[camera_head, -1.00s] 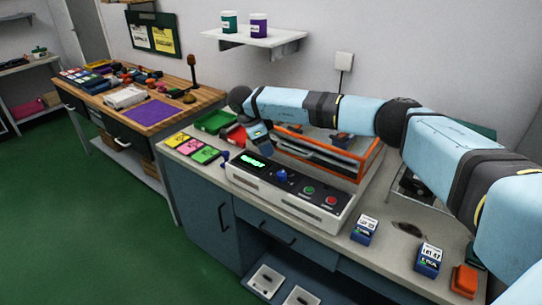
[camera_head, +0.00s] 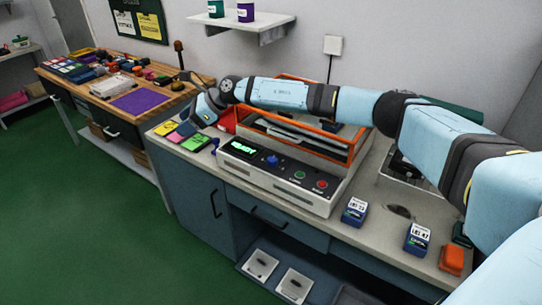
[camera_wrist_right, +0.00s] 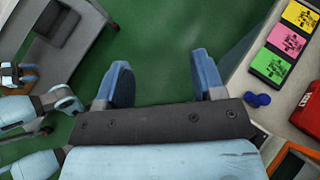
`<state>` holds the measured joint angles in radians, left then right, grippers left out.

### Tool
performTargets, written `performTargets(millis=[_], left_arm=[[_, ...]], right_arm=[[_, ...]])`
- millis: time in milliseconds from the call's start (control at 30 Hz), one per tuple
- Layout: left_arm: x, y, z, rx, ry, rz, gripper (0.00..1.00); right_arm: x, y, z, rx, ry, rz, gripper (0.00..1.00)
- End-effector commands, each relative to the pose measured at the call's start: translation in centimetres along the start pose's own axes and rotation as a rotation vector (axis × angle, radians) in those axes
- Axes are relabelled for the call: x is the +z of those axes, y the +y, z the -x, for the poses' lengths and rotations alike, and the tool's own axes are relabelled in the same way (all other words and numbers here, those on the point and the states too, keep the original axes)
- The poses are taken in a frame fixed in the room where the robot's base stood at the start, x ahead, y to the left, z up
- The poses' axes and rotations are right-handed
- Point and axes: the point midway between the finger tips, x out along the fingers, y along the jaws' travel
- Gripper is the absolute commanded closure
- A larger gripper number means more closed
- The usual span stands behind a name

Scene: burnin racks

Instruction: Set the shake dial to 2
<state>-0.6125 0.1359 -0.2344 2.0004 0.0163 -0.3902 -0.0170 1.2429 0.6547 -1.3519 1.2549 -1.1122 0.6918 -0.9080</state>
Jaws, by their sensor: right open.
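The long white machine (camera_head: 275,180) stands on the counter with a lit green display (camera_head: 243,146). A blue dial (camera_head: 272,160) sits on its front panel, right of the display; its setting is too small to read. A second blue knob (camera_head: 215,143) is at the machine's left end, and a blue knob shows in the right wrist view (camera_wrist_right: 257,100). My right gripper (camera_head: 207,108) is beyond the machine's left end, above the counter's left part, apart from both knobs. In its wrist view its blue fingers (camera_wrist_right: 165,85) are apart with nothing between them.
Yellow, pink and green cards (camera_head: 182,132) lie on the counter's left end. An orange-framed rack (camera_head: 300,130) stands behind the panel. Blue labelled boxes (camera_head: 355,211) and an orange block (camera_head: 452,260) are at right. The wooden bench (camera_head: 90,75) is farther left.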

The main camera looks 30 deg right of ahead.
Motion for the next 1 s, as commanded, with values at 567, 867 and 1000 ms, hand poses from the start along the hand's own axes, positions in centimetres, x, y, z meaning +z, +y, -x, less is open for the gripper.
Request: performTargets(millis=[567, 867, 1000], left_arm=[[-0.5, 0.0, 0.5, 0.0, 0.0, -0.006, 0.57], [-0.8, 0.0, 0.7, -0.001, 0.002, -0.009, 0.57], [-0.8, 0.0, 0.7, -0.001, 0.002, -0.01, 0.57]], right_arm=[[-2.0, -11.0, 10.7, -1.0, -0.603, -1.116, 0.37], [-13.4, -3.7, 13.5, -1.397, 0.015, -1.647, 0.37], [-15.3, -0.3, 14.4, -1.445, 0.26, -1.729, 0.37]])
